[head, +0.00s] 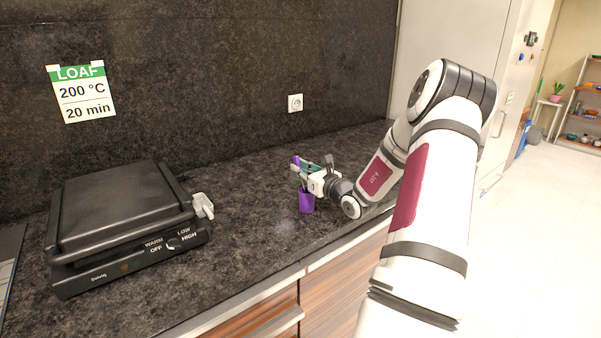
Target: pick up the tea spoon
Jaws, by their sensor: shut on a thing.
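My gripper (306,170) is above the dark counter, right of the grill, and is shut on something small. The fingers cover most of what they hold, and I cannot make out its shape. A purple cup-like thing (306,204) stands upright on the counter just below the gripper. Another bit of purple (295,160) shows behind the fingers; I cannot tell whether it is a separate thing. No tea spoon can be clearly made out at this size.
A black contact grill (120,215) with its lid down stands on the left of the counter. A wall socket (295,103) and a baking note (82,92) are on the dark back wall. The counter (250,215) between grill and gripper is clear. Its front edge is close by.

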